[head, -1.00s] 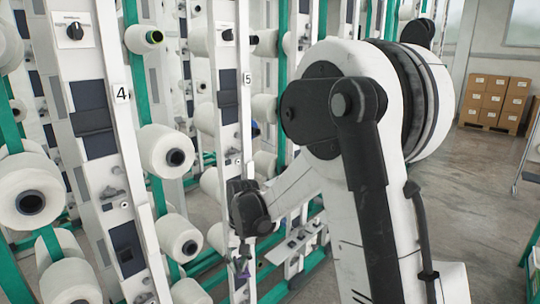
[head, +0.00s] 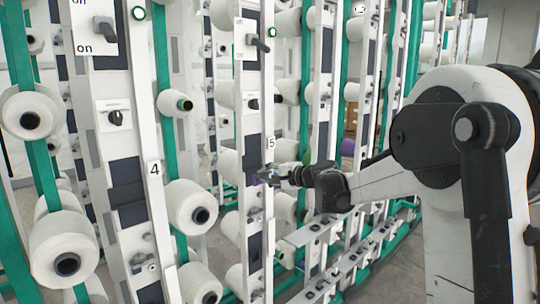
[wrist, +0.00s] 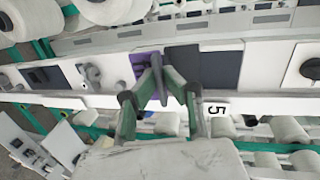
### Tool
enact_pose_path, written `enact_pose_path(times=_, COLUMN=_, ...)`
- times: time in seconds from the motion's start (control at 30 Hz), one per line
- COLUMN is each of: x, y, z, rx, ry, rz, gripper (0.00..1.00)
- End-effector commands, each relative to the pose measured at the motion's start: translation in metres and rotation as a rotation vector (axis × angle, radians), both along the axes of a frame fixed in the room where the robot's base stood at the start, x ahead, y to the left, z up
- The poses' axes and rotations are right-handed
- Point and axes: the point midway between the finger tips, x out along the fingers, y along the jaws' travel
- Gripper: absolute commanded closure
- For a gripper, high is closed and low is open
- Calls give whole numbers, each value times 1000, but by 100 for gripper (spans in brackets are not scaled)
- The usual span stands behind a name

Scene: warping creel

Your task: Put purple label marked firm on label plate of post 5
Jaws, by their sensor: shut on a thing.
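A purple label (wrist: 144,64) is held at the fingertips of my gripper (wrist: 162,76), which is shut on it. Its printing is not readable. Post 5 (wrist: 270,64) is a white upright with a "5" tag, lying sideways in the wrist view. The label is at the face of this post, beside a dark grey plate (wrist: 184,60) and a dark blue panel (wrist: 222,67). I cannot tell whether it touches the post. In the head view my gripper (head: 270,175) is just below the "5" tag (head: 271,143), and the label (head: 256,180) shows only as a small purple patch.
Post 4 (head: 154,170) stands to the left, with a black switch. White yarn cones (head: 192,206) stick out between the posts and green uprights. A black knob (wrist: 310,68) is on post 5 at the right of the wrist view.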

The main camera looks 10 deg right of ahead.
Motion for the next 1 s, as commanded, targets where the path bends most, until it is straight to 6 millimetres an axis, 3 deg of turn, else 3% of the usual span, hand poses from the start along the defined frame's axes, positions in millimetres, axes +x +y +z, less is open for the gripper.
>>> enact_pose_path(times=0.03, x=4, y=-6, z=15, rx=12, ry=-19, rz=-24, gripper=100)
enact_pose_path(times=0.1, x=8, y=-13, z=26, rx=25, ry=-40, rz=-48, gripper=100)
enact_pose_path(times=0.23, x=12, y=-19, z=35, rx=34, ry=-60, rz=-71, gripper=100)
enact_pose_path(times=0.8, x=54, y=3, z=36, rx=34, ry=-61, rz=-73, gripper=100)
enact_pose_path(times=1.0, x=53, y=2, z=35, rx=35, ry=-62, rz=-74, gripper=100)
